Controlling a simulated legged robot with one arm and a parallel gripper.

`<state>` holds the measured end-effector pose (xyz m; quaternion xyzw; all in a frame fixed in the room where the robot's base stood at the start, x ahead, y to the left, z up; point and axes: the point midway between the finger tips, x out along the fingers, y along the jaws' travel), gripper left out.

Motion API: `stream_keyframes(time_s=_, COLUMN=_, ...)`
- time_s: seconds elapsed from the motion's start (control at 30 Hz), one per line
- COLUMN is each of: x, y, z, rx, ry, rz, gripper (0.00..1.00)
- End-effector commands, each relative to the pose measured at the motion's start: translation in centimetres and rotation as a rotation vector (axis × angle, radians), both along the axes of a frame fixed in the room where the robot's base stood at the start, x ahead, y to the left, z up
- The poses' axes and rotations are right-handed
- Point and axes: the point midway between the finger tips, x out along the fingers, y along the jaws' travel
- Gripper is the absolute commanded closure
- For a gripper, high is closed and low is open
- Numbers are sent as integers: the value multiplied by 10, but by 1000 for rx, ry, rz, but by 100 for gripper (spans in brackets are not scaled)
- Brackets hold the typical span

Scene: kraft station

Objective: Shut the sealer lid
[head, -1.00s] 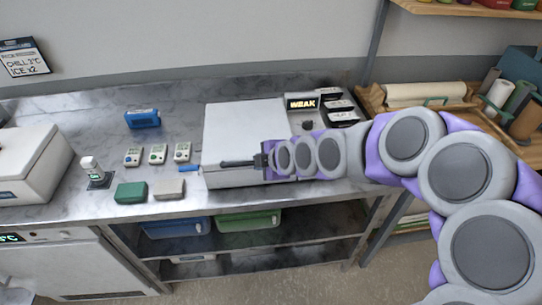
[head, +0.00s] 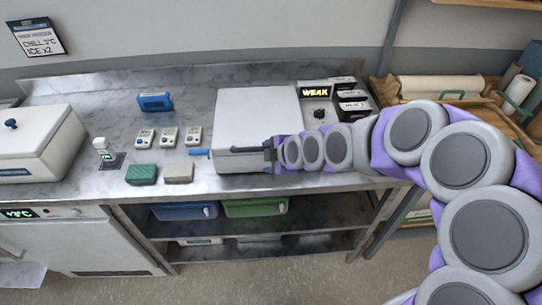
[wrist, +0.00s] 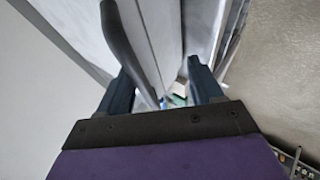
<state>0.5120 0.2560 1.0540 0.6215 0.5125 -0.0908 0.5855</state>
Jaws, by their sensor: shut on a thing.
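The sealer is a white box on the steel counter, with a dark control panel (head: 318,92) reading WEAK at its right. Its white lid (head: 257,118) lies about level over the base. I cannot tell whether a thin gap remains under it. A dark bar handle (head: 246,149) runs along the lid's front edge. My gripper (head: 270,150) reaches in from the right and is shut on the handle. In the wrist view the grey handle (wrist: 128,48) passes between the two dark fingers of my gripper (wrist: 162,88), and the lid's pale face lies beyond.
Left of the sealer are small labelled devices (head: 169,136), a blue block (head: 155,102), a green block (head: 142,174), a grey block (head: 179,172) and a small bottle (head: 103,149). A white chest (head: 35,145) stands far left. Bins (head: 255,206) sit on the shelf below.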

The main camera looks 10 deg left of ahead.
Motion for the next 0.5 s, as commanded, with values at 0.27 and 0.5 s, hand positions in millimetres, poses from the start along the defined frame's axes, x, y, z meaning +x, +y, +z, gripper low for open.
stream_keyframes(time_s=0.27, x=-5, y=0, z=-5, rx=-7, ry=13, rz=7, gripper=58)
stream_keyframes(time_s=0.5, x=-5, y=0, z=-3, rx=-5, ry=9, rz=6, gripper=58)
